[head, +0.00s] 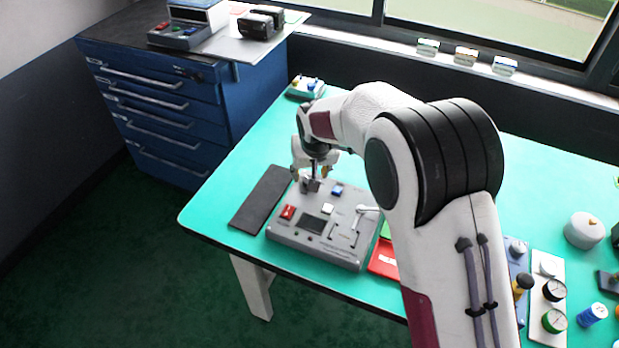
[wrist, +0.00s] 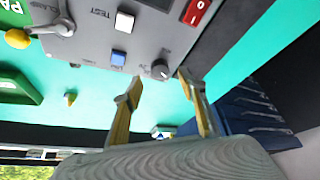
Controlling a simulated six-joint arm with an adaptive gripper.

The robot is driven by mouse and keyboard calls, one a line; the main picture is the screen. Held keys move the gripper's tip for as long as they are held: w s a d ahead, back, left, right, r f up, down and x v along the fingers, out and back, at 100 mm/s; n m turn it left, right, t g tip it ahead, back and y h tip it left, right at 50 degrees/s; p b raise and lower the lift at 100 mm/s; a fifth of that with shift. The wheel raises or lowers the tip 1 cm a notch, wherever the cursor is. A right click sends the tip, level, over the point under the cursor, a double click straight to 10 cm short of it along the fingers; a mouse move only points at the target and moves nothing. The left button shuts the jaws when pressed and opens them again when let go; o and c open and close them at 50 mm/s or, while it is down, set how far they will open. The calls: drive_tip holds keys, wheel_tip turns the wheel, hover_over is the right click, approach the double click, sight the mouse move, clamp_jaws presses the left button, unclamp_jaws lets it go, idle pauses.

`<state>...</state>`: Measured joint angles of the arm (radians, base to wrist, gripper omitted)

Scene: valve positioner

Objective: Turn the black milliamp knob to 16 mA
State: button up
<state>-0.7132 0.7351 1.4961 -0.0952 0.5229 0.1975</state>
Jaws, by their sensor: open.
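The grey positioner panel (head: 318,250) lies on the green table. In the wrist view the black milliamp knob (wrist: 160,69) sits on its face, with a light pointer mark and small printing around it. My gripper (wrist: 160,77) is open, its two yellow fingertips one on each side of the knob, close to it; I cannot tell whether they touch it. In the head view my gripper (head: 312,180) is over the panel's far left corner, and the knob is hard to make out there. The pointer's exact reading is too small to tell.
Near the knob are a blue button (wrist: 118,58), a white button (wrist: 124,22) and a red rocker switch (wrist: 196,12). A lever (head: 367,209) and dark display (head: 311,224) are on the panel. A dark mat (head: 260,198) lies left of it, a red item (head: 384,260) right.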

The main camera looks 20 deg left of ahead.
drive_tip(key=shift+x, duration=2.35)
drive_tip(key=shift+w, duration=0.1)
drive_tip(key=c, duration=1.1)
